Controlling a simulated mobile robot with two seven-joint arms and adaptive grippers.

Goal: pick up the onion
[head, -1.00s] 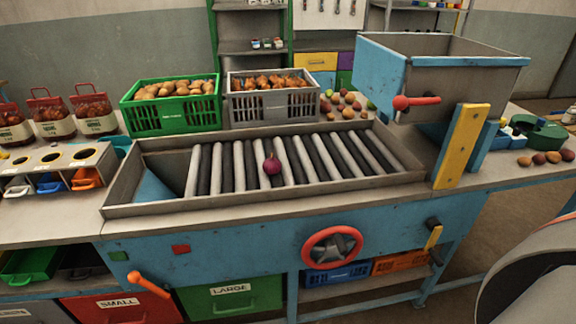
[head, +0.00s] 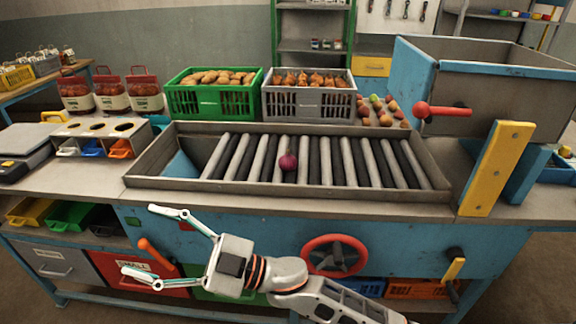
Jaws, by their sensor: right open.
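A round purple-red onion (head: 288,162) sits on the rollers of the grey-framed roller table (head: 300,196), near the middle of the roller bed. My right gripper (head: 139,239) is in front of the blue machine, low and to the left of the onion. Its two fingers are spread wide, point left and have nothing between them. It is well apart from the onion. My left gripper is out of view.
Behind the rollers stand a green crate (head: 212,100) of potatoes and a grey crate (head: 310,104) of brown onions. A blue hopper (head: 412,76) and a yellow post (head: 497,168) stand at the right. A red handwheel (head: 335,236) sticks out in front. Above the onion is clear.

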